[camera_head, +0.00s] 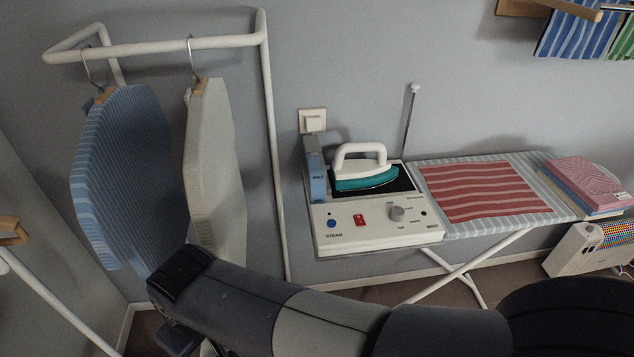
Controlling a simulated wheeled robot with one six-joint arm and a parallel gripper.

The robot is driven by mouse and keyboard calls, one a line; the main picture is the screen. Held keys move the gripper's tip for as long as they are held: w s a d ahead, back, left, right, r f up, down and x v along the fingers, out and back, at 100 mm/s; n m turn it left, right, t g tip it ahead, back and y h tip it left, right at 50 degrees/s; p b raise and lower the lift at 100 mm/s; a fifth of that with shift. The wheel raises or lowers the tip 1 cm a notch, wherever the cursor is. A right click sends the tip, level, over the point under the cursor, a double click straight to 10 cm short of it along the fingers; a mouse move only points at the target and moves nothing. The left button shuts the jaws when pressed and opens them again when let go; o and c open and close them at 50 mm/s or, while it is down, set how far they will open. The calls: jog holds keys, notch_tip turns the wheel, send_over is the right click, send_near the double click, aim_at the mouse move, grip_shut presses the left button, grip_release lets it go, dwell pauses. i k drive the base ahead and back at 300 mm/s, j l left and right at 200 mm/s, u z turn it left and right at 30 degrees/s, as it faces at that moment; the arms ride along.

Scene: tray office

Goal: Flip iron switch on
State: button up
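The iron (365,182), with a white handle and teal body, rests on the dark plate of a white ironing station (432,228). On the station's front panel is a small red rocker switch (359,220). It stands between a blue button (332,223) marked STEAM and a grey knob (397,213). Whether the rocker is on or off is too small to tell. A white switch or socket plate (312,120) is on the wall behind. My arm crosses the bottom of the view, well short of the panel. My gripper is not visible.
An ironing board with a red striped cloth (480,190) extends right, with folded cloths (588,180) at its end. A blue bottle (316,172) stands left of the iron. A white rack (275,170) with hanging garments is at left. A heater (580,247) stands right.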

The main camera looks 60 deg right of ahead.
aim_at(359, 220)
jog(key=z, duration=2.25)
